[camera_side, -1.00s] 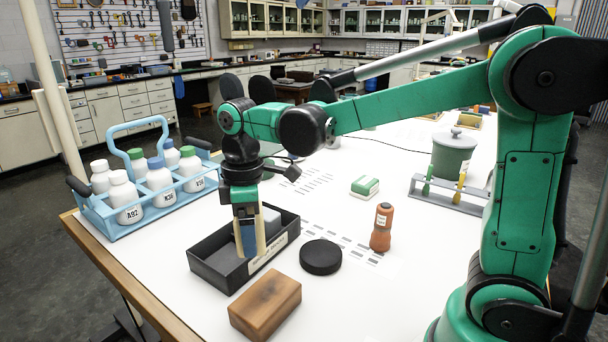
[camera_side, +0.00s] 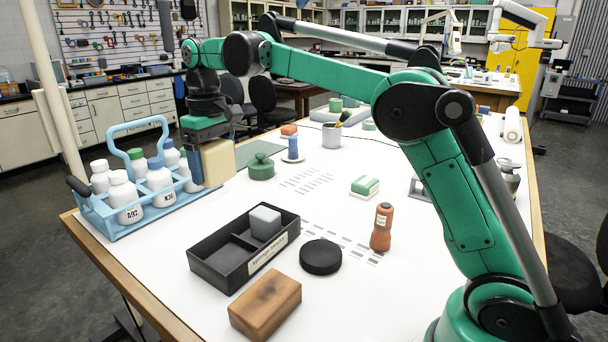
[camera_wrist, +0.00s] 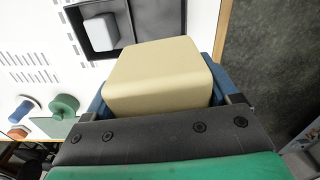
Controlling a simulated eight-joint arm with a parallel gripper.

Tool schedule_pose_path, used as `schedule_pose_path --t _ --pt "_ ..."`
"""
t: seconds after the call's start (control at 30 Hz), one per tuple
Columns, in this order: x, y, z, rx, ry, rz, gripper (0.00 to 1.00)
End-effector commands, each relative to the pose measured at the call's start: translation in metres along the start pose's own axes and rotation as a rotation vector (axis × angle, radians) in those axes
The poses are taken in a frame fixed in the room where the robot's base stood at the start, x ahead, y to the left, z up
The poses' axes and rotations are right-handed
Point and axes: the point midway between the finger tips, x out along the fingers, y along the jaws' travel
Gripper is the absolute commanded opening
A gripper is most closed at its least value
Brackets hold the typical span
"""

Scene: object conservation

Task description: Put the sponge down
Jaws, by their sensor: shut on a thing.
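The sponge (camera_side: 218,161) is a pale yellow block with rounded edges. My gripper (camera_side: 200,160) is shut on it, beside the blue bottle carrier at the left of the table in the side view. In the wrist view the sponge (camera_wrist: 158,78) fills the middle, between the blue fingers of my gripper (camera_wrist: 160,95). How high its lower edge is above the table is hard to tell. The black divided tray (camera_side: 225,267) stands nearer the camera, holding a grey block (camera_side: 265,222) in its far compartment; the near compartment is empty.
The blue carrier (camera_side: 100,208) with several white bottles is close to the left of my gripper. A green lidded pot (camera_side: 261,167) is to its right. A brown block (camera_side: 265,305), black disc (camera_side: 320,257) and orange bottle (camera_side: 381,228) sit near the tray. White table between is clear.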

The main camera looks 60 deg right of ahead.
Motion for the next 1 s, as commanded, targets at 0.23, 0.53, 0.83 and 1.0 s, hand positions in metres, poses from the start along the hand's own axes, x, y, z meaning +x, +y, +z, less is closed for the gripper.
schedule_pose_path --t 0.23,0.53,0.83,1.0 --pt "0.004 0.006 -0.008 0.112 0.000 0.001 0.04" --pt "0.071 0.006 -0.007 0.110 0.000 0.001 0.04" --pt "0.142 0.006 -0.006 0.109 0.000 0.001 0.04" --pt "0.157 0.006 -0.006 0.109 0.000 0.001 0.04"
